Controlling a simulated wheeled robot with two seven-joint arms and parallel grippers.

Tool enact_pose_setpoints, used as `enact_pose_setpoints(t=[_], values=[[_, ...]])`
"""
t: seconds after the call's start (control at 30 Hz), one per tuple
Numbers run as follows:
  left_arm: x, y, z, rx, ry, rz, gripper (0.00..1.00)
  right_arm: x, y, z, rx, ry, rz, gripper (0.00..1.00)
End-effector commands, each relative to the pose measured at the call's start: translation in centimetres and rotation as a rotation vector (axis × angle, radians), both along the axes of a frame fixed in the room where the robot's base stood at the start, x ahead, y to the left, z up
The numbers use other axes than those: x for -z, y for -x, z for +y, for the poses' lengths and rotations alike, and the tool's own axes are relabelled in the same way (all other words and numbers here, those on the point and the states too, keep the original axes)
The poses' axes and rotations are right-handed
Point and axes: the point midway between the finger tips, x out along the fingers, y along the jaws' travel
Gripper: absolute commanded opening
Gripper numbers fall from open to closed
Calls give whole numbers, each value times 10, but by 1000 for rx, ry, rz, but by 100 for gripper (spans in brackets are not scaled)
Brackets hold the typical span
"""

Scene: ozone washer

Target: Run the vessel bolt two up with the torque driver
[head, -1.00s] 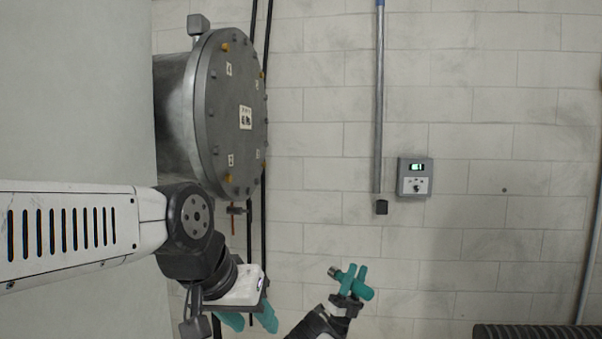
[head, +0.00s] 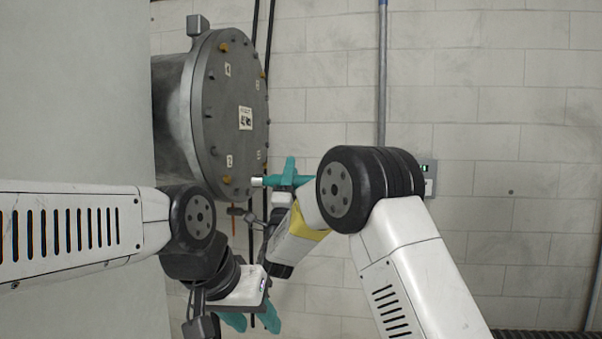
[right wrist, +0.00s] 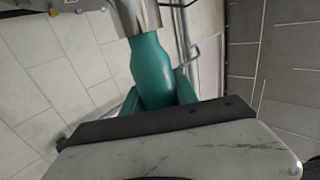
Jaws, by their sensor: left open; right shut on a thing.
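The vessel (head: 205,110) has a round grey bolted lid with several bolts around its rim, some orange-yellow. One orange bolt (head: 227,180) shows at the lid's lower edge; I cannot tell which bolt is number two. My right gripper (head: 291,174) is shut on the torque driver (head: 272,181), right of the lid's lower edge. The driver's silver tip points left toward the lid; whether it touches a bolt is unclear. In the right wrist view the driver (right wrist: 152,70) is a teal body with a metal socket, between teal fingers. My left gripper (head: 250,321) is open below the vessel.
Dark vertical pipes (head: 269,40) run behind the lid. A grey conduit (head: 382,70) runs down the wall. A wall control box (head: 430,178) is mostly hidden behind my right arm. The wall at right is clear.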

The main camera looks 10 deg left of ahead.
Motion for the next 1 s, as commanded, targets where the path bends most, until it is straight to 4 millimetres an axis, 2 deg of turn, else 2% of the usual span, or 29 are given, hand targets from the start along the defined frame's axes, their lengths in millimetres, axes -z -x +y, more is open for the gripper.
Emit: enact_pose_setpoints(t=[0.43,1.0], values=[[0,0,0,0,0,0,45,-2,1,0,-1,-3,-1,0],[0,0,0,0,0,0,45,-2,-1,51,-3,-3,-1,0]])
